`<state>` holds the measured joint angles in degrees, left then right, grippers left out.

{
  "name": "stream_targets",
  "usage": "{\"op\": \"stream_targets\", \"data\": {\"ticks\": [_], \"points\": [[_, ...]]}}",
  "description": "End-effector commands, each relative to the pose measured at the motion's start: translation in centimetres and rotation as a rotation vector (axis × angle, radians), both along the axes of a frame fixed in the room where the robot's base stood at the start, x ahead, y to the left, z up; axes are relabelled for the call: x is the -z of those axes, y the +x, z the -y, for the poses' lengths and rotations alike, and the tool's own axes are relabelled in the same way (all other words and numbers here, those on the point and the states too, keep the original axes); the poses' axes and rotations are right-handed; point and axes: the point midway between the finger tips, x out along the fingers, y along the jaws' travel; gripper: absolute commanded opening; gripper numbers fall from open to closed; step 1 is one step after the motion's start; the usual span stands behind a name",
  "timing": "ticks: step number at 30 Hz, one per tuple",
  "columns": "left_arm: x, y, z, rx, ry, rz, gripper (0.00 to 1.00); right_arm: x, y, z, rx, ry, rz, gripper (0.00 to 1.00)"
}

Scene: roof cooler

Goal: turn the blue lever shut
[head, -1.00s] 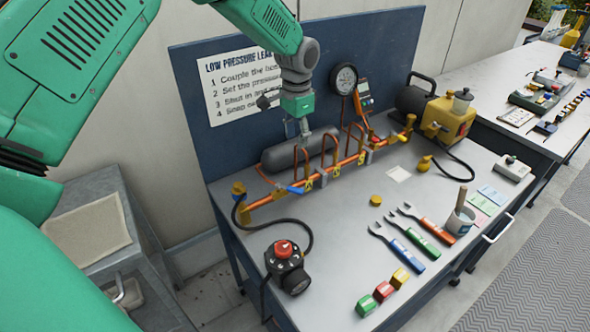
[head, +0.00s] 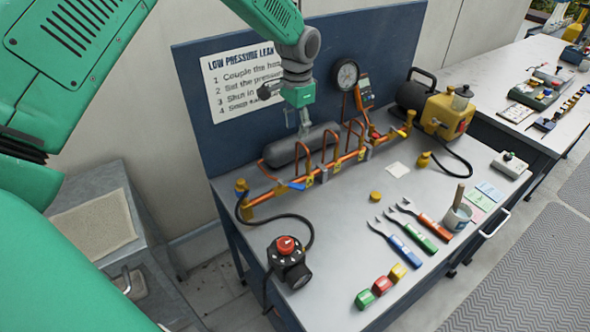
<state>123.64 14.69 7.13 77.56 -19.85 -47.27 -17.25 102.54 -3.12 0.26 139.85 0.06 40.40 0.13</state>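The blue lever (head: 297,186) is small and sits near the left end of the orange copper pipe manifold (head: 337,163) on the bench. It points left and slightly up from the pipe. My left gripper (head: 304,130) hangs down from above, over the grey cylinder (head: 300,146) behind the manifold. It is above and behind the lever in the picture and apart from it. Its fingers are small and seen edge-on, so I cannot tell whether they are open or shut. My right gripper is not in view.
A blue back panel (head: 190,90) with an instruction sign and a gauge (head: 346,74) stands behind. A black regulator with a red knob (head: 287,262), a black hose, several wrenches and coloured blocks lie in front. A yellow pump (head: 447,116) is at right.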

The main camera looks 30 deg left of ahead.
Motion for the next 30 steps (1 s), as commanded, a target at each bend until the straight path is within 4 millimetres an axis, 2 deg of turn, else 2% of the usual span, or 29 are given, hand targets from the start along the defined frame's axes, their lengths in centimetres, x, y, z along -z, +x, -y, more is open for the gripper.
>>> {"op": "stream_targets", "data": {"ticks": [5, 15, 21, 30], "points": [[-1.1, 0.1, 0.2, 0.001, 0.002, 0.004, 0.36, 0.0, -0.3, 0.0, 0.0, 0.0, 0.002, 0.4], [-7.9, 0.1, 0.2, 0.001, 0.003, 0.003, 0.36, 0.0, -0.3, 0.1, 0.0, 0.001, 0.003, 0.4], [-10.8, 0.2, -0.1, -0.001, 0.0, 0.001, 0.36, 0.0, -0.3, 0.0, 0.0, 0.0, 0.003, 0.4], [-11.9, 0.1, -0.1, 0.0, -0.001, -0.001, 0.36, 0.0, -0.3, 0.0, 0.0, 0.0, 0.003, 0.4]]}}
